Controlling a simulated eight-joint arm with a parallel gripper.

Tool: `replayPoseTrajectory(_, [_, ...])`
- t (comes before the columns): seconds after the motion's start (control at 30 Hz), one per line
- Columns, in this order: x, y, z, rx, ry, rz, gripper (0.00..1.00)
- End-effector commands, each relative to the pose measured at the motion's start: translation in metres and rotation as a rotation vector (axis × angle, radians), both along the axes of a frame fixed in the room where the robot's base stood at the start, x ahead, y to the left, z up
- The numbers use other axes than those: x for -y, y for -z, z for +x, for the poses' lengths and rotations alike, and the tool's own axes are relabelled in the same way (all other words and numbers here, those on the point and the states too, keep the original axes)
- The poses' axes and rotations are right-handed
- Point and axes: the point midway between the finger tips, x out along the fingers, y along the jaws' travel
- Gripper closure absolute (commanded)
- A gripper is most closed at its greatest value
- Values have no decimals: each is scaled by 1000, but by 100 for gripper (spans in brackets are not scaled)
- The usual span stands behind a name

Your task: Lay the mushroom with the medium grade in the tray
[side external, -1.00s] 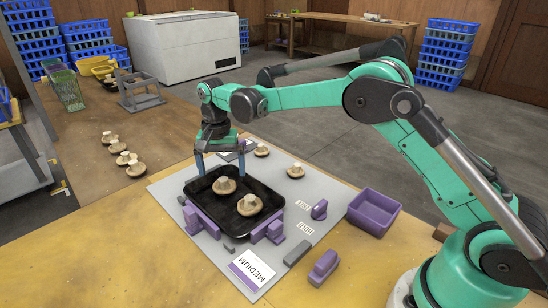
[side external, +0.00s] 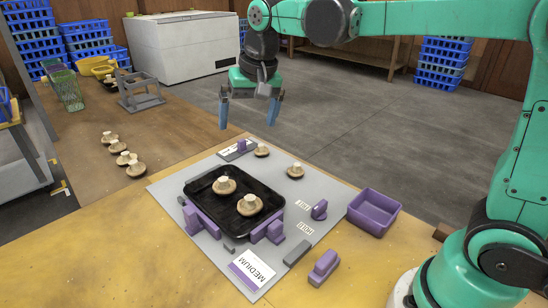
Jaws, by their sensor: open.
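The black tray (side external: 273,201) lies on the grey mat, held between purple brackets. Two mushrooms lie in it: one (side external: 224,186) near the upper left and a larger-looking one (side external: 249,205) at the lower right. A card reading MEDIUM (side external: 252,269) lies on the mat's near edge. On the mat behind the tray are two more mushrooms, one (side external: 262,150) at the back and one (side external: 295,171) to the right. My gripper (side external: 249,112) hangs raised above and behind the tray, its blue fingers apart with nothing between them.
Several mushrooms (side external: 123,159) sit in a row on the brown surface at left. A purple bin (side external: 374,211) stands right of the mat (side external: 322,234). A purple block (side external: 323,267) lies at the front. A small card holder (side external: 239,149) stands at the mat's far corner.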

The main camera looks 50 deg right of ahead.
Motion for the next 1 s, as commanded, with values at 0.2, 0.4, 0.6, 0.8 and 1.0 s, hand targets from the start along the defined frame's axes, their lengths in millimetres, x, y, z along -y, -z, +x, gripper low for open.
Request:
replayPoseTrajectory(0.2, [10,12,-65,169,-193,-77,0])
replayPoseTrajectory(0.4, [14,39,-105,288,-329,-158,0])
replayPoseTrajectory(0.6, [16,53,-119,335,-381,-197,0])
replayPoseTrajectory(0.8, [16,54,-119,338,-386,-200,0])
replayPoseTrajectory(1.0, [16,54,-119,337,-386,-200,0])
